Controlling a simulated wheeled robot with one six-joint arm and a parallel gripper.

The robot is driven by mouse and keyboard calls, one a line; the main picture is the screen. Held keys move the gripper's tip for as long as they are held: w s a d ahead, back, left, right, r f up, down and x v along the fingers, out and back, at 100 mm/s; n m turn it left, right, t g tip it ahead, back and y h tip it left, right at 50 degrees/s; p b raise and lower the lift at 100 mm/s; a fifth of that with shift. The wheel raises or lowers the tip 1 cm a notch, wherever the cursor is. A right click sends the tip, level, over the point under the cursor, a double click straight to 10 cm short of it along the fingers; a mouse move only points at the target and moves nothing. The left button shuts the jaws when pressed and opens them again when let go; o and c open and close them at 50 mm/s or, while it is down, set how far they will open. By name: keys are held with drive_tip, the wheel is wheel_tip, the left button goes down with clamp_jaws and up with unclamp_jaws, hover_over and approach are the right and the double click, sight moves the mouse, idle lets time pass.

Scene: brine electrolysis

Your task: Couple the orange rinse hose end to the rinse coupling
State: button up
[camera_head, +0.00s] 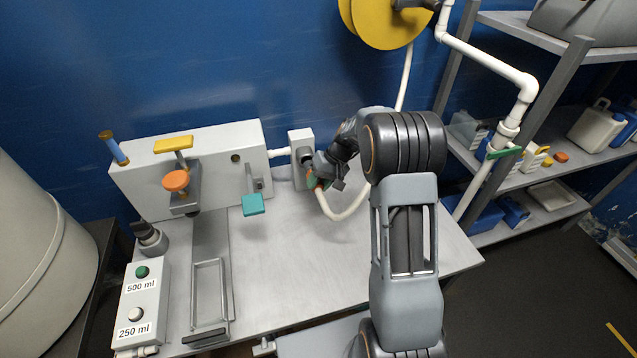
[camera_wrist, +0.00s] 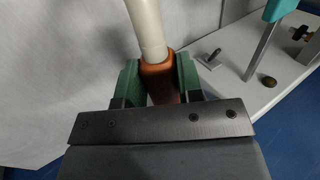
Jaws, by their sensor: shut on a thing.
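The orange hose end (camera_wrist: 158,72) sits between the two green fingers of my gripper (camera_wrist: 159,82) in the wrist view, and the gripper is shut on it. The cream hose (camera_wrist: 147,25) runs away from its collar. In the head view my gripper (camera_head: 316,183) is just in front of the white coupling block (camera_head: 299,138) at the back of the bench, and the hose (camera_head: 345,212) loops from it to the right and up. The coupling's mouth (camera_head: 307,157) is partly hidden by my wrist. I cannot tell whether the hose end touches it.
A white panel (camera_head: 215,150) left of the block carries an orange knob (camera_head: 176,181), a yellow handle (camera_head: 173,144) and a teal lever (camera_head: 253,204). A yellow reel (camera_head: 385,22) hangs above. Shelves (camera_head: 550,200) stand right.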

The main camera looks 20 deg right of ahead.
drive_tip(key=shift+w+b, duration=0.45)
drive_tip(key=shift+w, duration=1.95)
idle(4.3)
drive_tip(key=o, duration=1)
